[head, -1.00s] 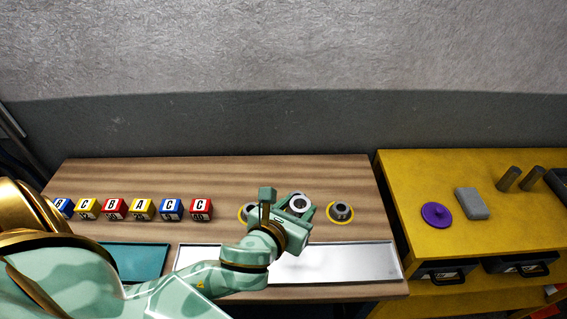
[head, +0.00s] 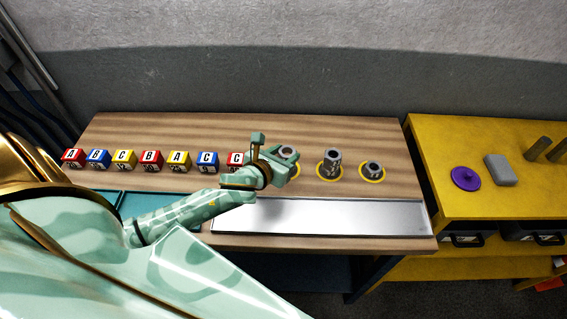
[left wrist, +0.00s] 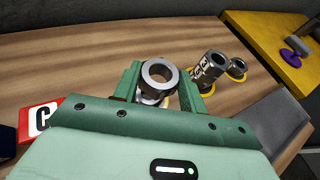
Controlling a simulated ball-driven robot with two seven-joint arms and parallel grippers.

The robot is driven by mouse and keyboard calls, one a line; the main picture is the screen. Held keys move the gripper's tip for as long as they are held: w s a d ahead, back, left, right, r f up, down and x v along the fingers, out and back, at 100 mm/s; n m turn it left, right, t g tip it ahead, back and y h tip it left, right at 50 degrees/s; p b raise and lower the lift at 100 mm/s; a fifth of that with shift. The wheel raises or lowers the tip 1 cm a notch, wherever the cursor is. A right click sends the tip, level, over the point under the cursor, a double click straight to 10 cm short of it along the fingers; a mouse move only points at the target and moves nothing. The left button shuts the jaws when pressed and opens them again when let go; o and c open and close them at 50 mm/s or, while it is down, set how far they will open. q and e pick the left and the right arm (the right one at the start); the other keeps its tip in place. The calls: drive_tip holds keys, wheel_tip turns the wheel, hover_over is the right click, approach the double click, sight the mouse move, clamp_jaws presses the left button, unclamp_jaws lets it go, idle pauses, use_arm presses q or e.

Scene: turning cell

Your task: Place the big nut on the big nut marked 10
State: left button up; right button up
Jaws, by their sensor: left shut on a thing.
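My left gripper (head: 272,160) is shut on a grey big nut (head: 287,151), a thick ring with a round hole. In the left wrist view the held nut (left wrist: 158,74) sits between the green fingers (left wrist: 158,85). Another grey part shows just below it, mostly hidden; I cannot tell if they touch. A yellow ring (head: 297,170) peeks out there. A shorter grey nut (head: 374,168) stands on the right ring. I cannot read a 10. My right gripper is not in view.
A row of lettered blocks (head: 152,160) stands left of my gripper, with a red C block (head: 236,159) close by. A pale tray (head: 330,217) and a teal tray (head: 160,202) lie along the front. A yellow bench (head: 450,150) stands at right.

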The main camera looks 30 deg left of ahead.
use_arm(q)
drive_tip(key=f, duration=0.1)
drive_tip(key=f+b, duration=0.1)
drive_tip(key=f, duration=0.1)
drive_tip(key=shift+w+a+f, duration=0.3)
drive_tip(key=shift+w+f, duration=0.05)
drive_tip(key=shift+w, duration=0.05)
drive_tip(key=shift+f+b, duration=0.3)
drive_tip(key=shift+b, duration=0.05)
drive_tip(key=shift+r, duration=0.1)
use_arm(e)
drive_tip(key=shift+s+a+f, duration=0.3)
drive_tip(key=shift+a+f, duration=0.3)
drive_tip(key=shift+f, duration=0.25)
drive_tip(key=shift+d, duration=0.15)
use_arm(q)
drive_tip(key=o, duration=1.1)
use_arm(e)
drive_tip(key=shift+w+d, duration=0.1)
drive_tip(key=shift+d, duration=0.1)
use_arm(q)
drive_tip(key=shift+s, duration=0.25)
drive_tip(key=p+v, duration=0.2)
drive_tip(key=v, duration=0.9)
drive_tip(key=shift+s+r, duration=0.15)
drive_tip(key=shift+s, duration=0.15)
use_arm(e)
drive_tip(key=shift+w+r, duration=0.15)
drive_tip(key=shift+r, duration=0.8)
